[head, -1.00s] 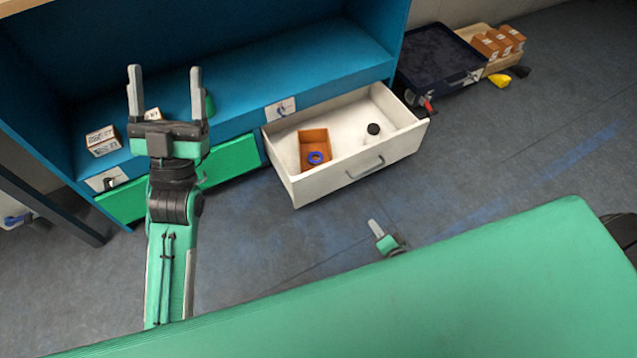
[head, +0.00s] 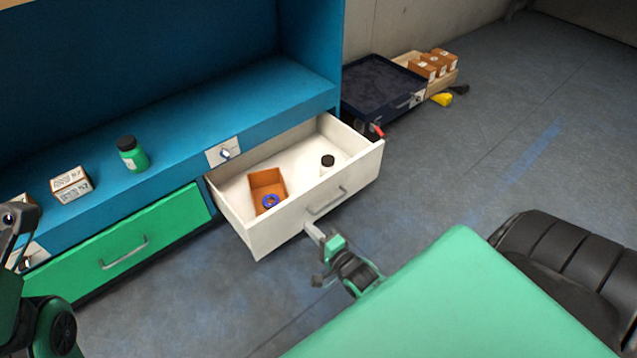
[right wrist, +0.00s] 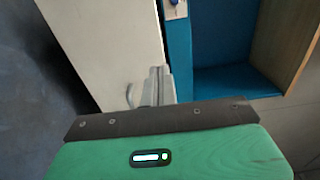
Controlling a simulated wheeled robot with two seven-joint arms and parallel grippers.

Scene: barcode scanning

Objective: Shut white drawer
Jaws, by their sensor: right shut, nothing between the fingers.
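The white drawer (head: 280,231) stands pulled open below the blue shelf in the head view. Its front has a grey bar handle (head: 328,201). Inside are an orange-brown box (head: 266,184), a blue ring (head: 270,201) and a small white bottle with a black cap (head: 327,163). My right gripper (head: 314,232) is shut and empty close to the drawer front, below the handle; whether it touches cannot be told. In the right wrist view its shut fingers (right wrist: 159,80) lie over the white drawer front (right wrist: 100,40), beside the handle (right wrist: 129,95). My left gripper's fingers are out of view.
A shut green drawer (head: 130,245) is left of the white one. A green bottle (head: 132,155) and small boxes (head: 70,184) stand on the blue shelf (head: 240,110). A dark tray (head: 382,88) lies behind right. The floor right of the drawer is clear.

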